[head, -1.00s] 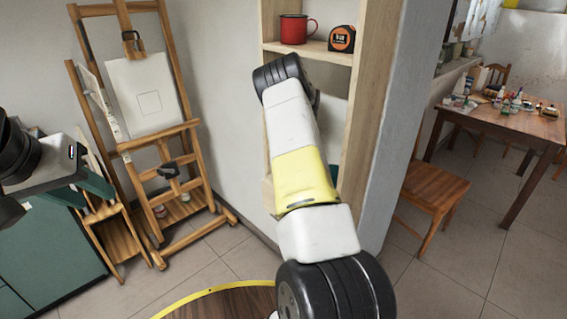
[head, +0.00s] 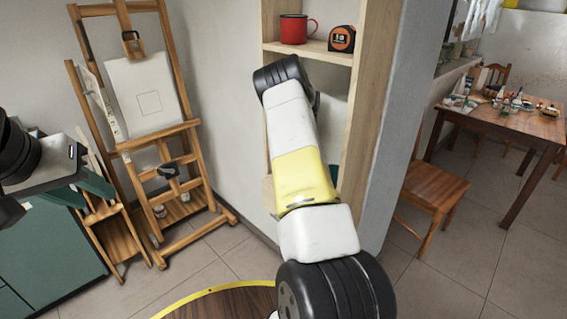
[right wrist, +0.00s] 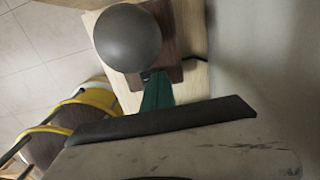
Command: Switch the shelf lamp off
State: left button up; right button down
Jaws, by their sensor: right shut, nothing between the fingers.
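The shelf lamp shows in the right wrist view as a round globe (right wrist: 128,38) on a dark brown base (right wrist: 168,80) with a black cord. The globe looks plain grey and unlit. My right gripper (right wrist: 157,92) shows there as a green finger end beside the near edge of the base, close to a small dark part. It is shut and empty; whether it touches that part I cannot tell. In the head view my right arm reaches into the shelf and hides the lamp. My left gripper (head: 92,188) hangs at the left edge, away from the shelf, its jaws unclear.
A red mug (head: 293,29) and a tape measure (head: 341,39) stand on the shelf board above my right arm. The shelf's right upright (head: 368,110) is close to that arm. An easel (head: 150,95) stands left, and a round wooden top (head: 225,304) lies below.

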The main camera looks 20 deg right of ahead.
notch_tip(320, 180, up, 6)
jog(key=shift+r, duration=0.25)
dwell(0.5)
jog(key=shift+s, duration=0.1)
